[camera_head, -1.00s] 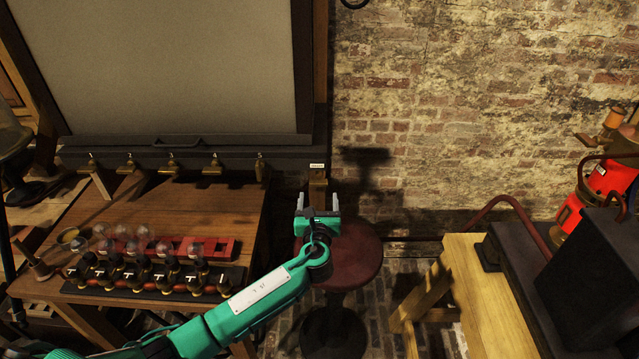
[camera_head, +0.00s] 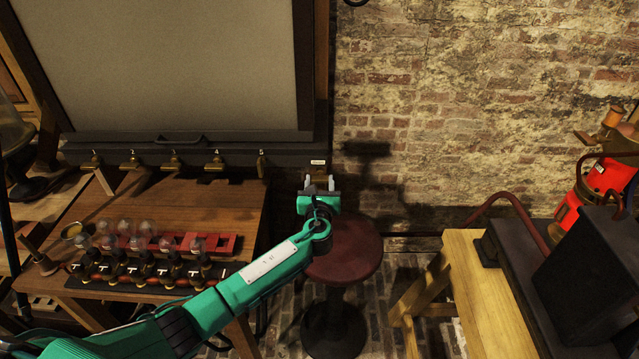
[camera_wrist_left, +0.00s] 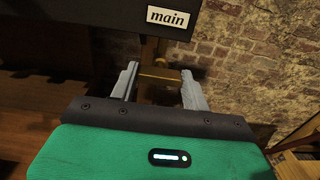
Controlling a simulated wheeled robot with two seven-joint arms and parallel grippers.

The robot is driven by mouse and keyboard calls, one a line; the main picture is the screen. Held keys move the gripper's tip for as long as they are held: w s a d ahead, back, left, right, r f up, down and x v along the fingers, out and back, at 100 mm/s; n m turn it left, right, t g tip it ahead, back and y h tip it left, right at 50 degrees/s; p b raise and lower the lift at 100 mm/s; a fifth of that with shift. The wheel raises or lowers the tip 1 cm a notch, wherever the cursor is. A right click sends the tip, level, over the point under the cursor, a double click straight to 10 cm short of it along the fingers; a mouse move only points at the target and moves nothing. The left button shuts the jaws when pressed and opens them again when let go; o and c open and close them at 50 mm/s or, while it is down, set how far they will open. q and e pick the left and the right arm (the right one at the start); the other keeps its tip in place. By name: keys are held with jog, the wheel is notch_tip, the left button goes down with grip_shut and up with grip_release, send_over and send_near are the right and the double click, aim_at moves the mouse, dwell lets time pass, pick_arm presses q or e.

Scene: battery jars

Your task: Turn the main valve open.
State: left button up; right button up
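The main valve (camera_wrist_left: 160,77) is a brass handle below a white label (camera_wrist_left: 171,18) reading "main". In the left wrist view it lies across, between and beyond the two fingertips. In the head view the label (camera_head: 318,162) sits at the right end of the dark rail, and the valve (camera_head: 317,173) is partly hidden by my gripper. My left gripper (camera_head: 319,185) is open with its fingers pointing at the valve; in the left wrist view its fingers (camera_wrist_left: 160,82) stand wide apart. I cannot tell whether they touch the valve. My right gripper is not in view.
Numbered brass taps (camera_head: 174,162) line the dark rail (camera_head: 225,152) to the left. A wooden table (camera_head: 170,215) holds a rack of jars (camera_head: 140,268). A red round stool (camera_head: 345,250) stands below my gripper. A light wooden bench (camera_head: 480,290) is at the right.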

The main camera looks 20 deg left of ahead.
pick_arm(q)
jog(key=shift+c, duration=0.7)
jog(key=shift+f, duration=0.1)
jog(key=shift+n+b, duration=0.3)
jog(key=shift+b, duration=0.05)
jog(key=shift+o, duration=0.2)
jog(key=n+b, duration=0.3)
jog(key=shift+f+n, duration=0.15)
jog(key=shift+n, duration=0.25)
jog(key=n+b, duration=0.9)
jog(key=n, duration=0.4)
jog(key=shift+n, duration=0.4)
